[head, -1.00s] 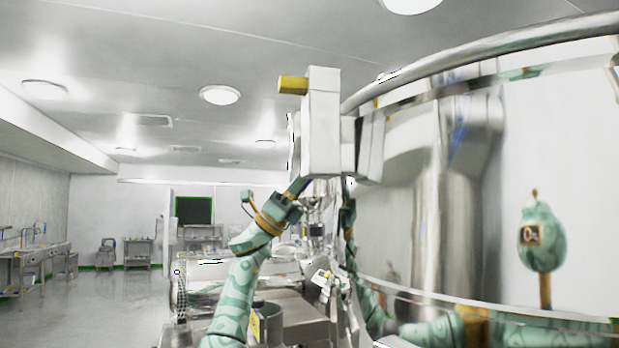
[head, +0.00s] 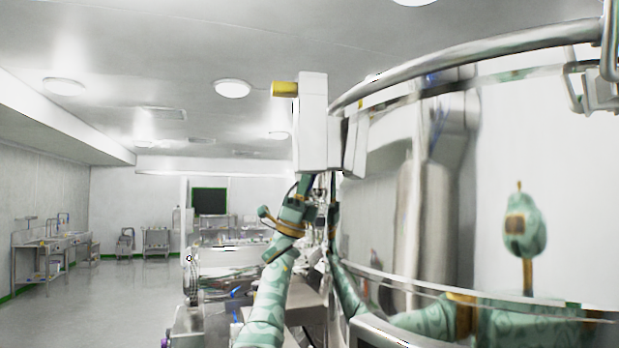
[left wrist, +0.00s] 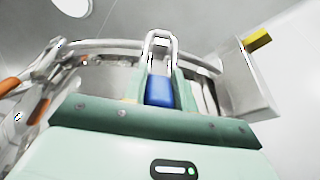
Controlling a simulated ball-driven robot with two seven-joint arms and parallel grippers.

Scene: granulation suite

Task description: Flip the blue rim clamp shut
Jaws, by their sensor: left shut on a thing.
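In the left wrist view, the blue lever of the rim clamp (left wrist: 158,93) sits between the two green fingers of my left gripper (left wrist: 157,76), which is shut on it. A bright metal wire loop (left wrist: 160,40) stands up beyond the lever, against the vessel's rim (left wrist: 200,62). In the head view my left gripper (head: 308,188) is raised just below a white box with a yellow knob, at the left side of the big steel vessel (head: 540,150). The blue clamp cannot be made out there. My right gripper is not seen.
The white box (head: 312,120) juts out close above my left gripper; its yellow knob (head: 284,89) points left. Another metal clamp (head: 590,85) hangs at the rim on the far right. Orange handles (left wrist: 38,112) show left of the wrist view. Open floor (head: 130,290) lies left.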

